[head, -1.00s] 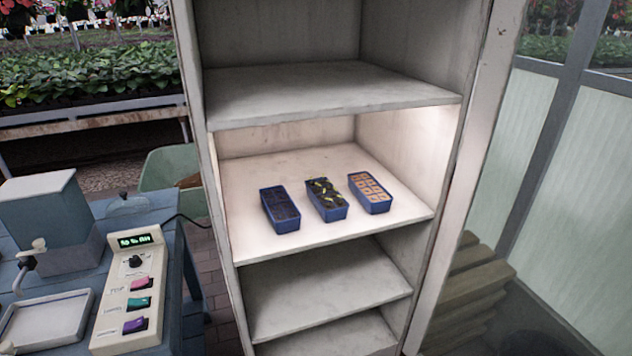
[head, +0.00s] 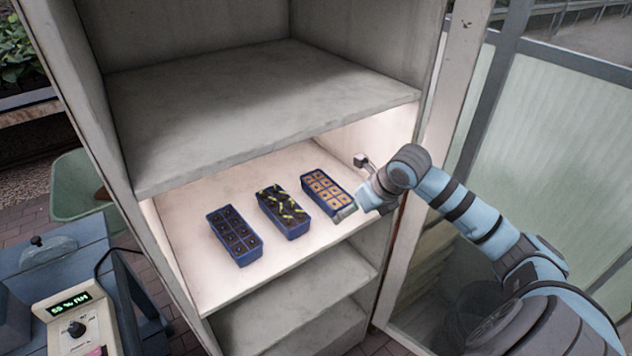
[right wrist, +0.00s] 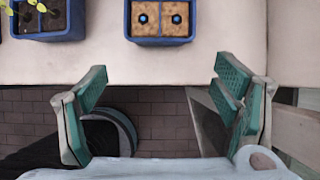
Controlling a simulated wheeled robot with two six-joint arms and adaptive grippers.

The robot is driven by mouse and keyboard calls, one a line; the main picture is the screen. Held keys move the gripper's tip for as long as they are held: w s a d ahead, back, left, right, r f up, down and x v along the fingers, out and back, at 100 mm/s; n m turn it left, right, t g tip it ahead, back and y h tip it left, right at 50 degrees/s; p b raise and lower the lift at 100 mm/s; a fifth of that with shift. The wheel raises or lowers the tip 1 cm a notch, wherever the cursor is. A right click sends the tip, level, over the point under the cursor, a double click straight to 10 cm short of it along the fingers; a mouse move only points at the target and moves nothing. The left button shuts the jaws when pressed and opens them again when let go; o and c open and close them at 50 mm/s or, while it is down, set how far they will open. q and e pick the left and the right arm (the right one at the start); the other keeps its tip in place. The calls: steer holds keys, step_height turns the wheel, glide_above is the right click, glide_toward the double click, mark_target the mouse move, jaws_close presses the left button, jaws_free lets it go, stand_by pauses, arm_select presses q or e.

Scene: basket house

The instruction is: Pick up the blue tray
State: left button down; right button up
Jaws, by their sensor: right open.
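Three blue trays stand side by side on the lit shelf. The left tray (head: 236,238) holds dark soil, the middle tray (head: 284,212) holds small green seedlings, and the right tray (head: 325,190) holds tan plugs. My right gripper (head: 353,187) is open and empty at the near right of the tan-plug tray. In the right wrist view, my right gripper's fingers (right wrist: 162,85) are spread wide, with the tan-plug tray (right wrist: 160,40) beyond the gap between them and apart from them. The seedling tray's end (right wrist: 50,36) shows at upper left there. My left gripper is out of view.
The lit shelf (head: 195,282) has an upper shelf (head: 250,100) above it and a lower one (head: 290,295) below. The cabinet's right side post (head: 440,130) stands close by my right arm. A control box (head: 65,315) is at lower left.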

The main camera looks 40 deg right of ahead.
mark_target(326, 187)
steer(key=w+p, duration=0.1)
steer(key=w, duration=0.4)
steer(key=shift+w+r, duration=0.2)
steer(key=w, duration=0.5)
steer(key=shift+w+f+p, duration=0.3)
steer(key=shift+w+f, duration=0.2)
steer(key=shift+f, duration=0.2)
steer(key=shift+d, duration=0.1)
steer(key=c, duration=0.3)
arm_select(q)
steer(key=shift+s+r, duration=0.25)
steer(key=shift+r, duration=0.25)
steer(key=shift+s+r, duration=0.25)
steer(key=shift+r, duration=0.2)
arm_select(e)
steer(key=c, duration=1)
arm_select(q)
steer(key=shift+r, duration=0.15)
arm_select(e)
steer(key=shift+r, duration=0.15)
steer(key=shift+c, duration=0.2)
